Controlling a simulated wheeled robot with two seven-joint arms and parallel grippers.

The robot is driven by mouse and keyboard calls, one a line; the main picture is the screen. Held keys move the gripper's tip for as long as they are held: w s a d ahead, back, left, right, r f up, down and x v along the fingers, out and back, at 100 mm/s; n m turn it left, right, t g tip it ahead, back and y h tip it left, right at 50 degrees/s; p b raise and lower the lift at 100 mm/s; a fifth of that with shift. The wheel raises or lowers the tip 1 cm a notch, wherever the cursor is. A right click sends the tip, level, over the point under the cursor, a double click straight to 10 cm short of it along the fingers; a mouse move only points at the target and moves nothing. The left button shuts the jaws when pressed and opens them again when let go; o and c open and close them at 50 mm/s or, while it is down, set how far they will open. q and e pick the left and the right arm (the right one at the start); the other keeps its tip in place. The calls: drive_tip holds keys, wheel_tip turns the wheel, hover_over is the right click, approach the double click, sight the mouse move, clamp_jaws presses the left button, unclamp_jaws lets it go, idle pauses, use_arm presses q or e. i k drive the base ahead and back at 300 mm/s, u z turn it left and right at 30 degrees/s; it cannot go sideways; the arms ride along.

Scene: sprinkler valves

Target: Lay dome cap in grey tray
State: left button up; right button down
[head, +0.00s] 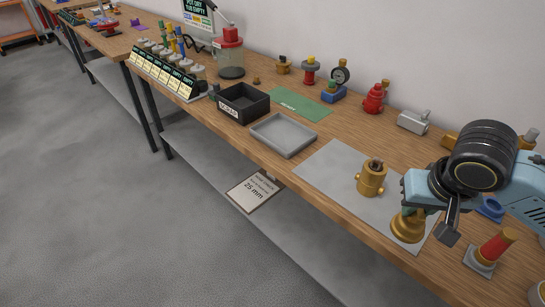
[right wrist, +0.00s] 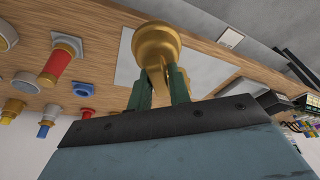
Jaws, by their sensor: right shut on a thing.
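A brass, bell-shaped piece that looks like the dome cap (head: 408,229) is at the front right, over the grey mat, wide end down. My right gripper (head: 413,211) is shut on its narrower upper part. In the right wrist view the green fingers (right wrist: 159,88) clasp the brass cap (right wrist: 156,42) from both sides. I cannot tell whether the cap touches the mat or hangs just above it. The grey tray (head: 261,136) lies empty on the bench, left of the mat and well away from the gripper. My left gripper is not in view.
A brass valve body (head: 371,182) stands on the grey mat (head: 325,172) between the cap and the tray. A black scrap bin (head: 231,109) adjoins the tray's left side. The bench's front edge is close.

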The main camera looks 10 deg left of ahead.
sight(278, 139)
drive_tip(key=z, duration=0.05)
drive_tip(key=k, duration=0.4)
drive_tip(key=u, duration=1.7)
drive_tip(key=i, duration=1.55)
drive_tip(key=z, duration=1)
drive_tip(key=i, duration=0.75)
drive_tip(key=z, duration=0.75)
